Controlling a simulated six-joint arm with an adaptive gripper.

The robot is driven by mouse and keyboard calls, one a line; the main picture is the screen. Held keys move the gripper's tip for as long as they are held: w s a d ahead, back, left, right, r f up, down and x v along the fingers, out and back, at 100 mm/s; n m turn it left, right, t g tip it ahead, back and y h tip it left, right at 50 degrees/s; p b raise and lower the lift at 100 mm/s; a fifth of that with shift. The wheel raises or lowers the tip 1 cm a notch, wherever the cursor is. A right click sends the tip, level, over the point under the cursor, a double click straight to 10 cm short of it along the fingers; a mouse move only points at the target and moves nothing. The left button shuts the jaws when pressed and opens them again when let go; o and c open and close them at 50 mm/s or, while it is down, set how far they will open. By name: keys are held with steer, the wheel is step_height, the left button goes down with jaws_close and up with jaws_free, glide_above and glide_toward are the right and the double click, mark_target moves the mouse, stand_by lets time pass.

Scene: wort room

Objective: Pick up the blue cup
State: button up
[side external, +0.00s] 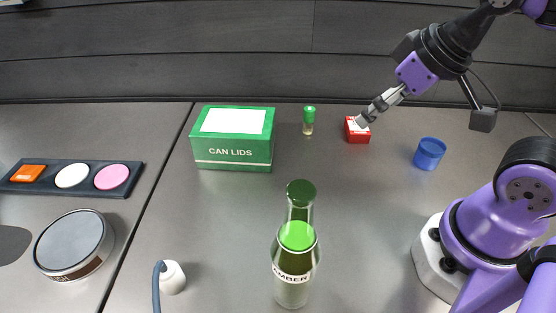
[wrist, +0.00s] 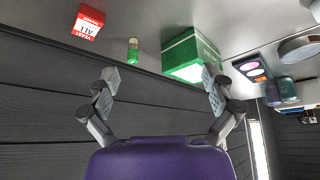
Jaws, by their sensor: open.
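The blue cup (side external: 429,154) stands on the grey table at the right in the side view, between the small red box and my arm's base. It does not show in the wrist view. My gripper (side external: 364,121) is above the table, up and to the left of the cup in the side view, in front of or over the red box. In the wrist view my gripper (wrist: 160,82) has its two fingers spread wide, with nothing between them.
A red box (side external: 357,134), a green-capped vial (side external: 309,121) and a green CAN LIDS box (side external: 232,158) stand along the back near the dark wall. A green-capped bottle (side external: 296,255) stands at front centre. The table around the cup is clear.

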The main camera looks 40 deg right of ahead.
steer(key=g, duration=0.6)
glide_toward(431, 149)
steer(key=shift+s+a+f+n, duration=0.2)
steer(key=shift+s+a+f, duration=0.1)
steer(key=shift+a+f, duration=0.35)
steer(key=shift+s+a+f+n, duration=0.2)
steer(key=shift+s+a+f, duration=0.05)
steer(key=shift+a+f, duration=0.35)
step_height(431, 149, down, 6)
steer(key=shift+w+d+r, duration=0.1)
steer(key=shift+w, duration=0.05)
steer(key=c, duration=1.3)
